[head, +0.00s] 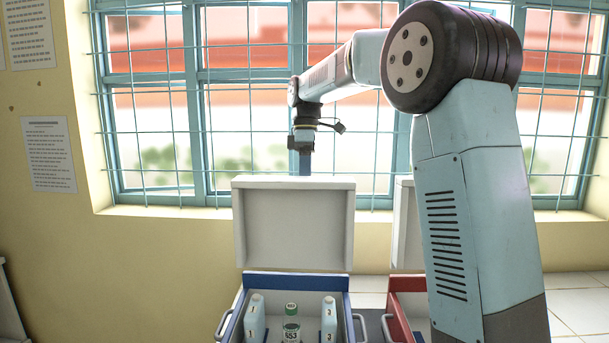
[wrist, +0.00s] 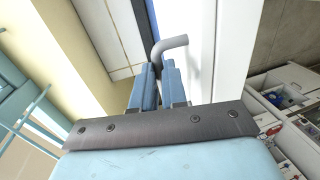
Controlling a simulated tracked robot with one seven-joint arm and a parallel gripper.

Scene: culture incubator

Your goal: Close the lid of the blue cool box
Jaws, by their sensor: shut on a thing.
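The blue cool box (head: 297,281) stands at the bottom centre of the head view. Its white lid (head: 293,225) is raised, about upright, behind the opening. Bottles labelled 1 and 3 and a green-capped one labelled SS3 (head: 291,329) show inside. My gripper (head: 304,168) points down at the lid's top edge, its tips partly hidden behind it. In the wrist view my blue fingers (wrist: 158,82) are shut on a grey bent handle (wrist: 168,46) beside a white panel (wrist: 220,55), which looks like the lid.
A red cool box (head: 394,310) with its own raised white lid (head: 405,225) stands close on the right, partly hidden by my arm. A barred window (head: 245,110) is behind. In the wrist view, white containers with small items (wrist: 285,105) lie at right.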

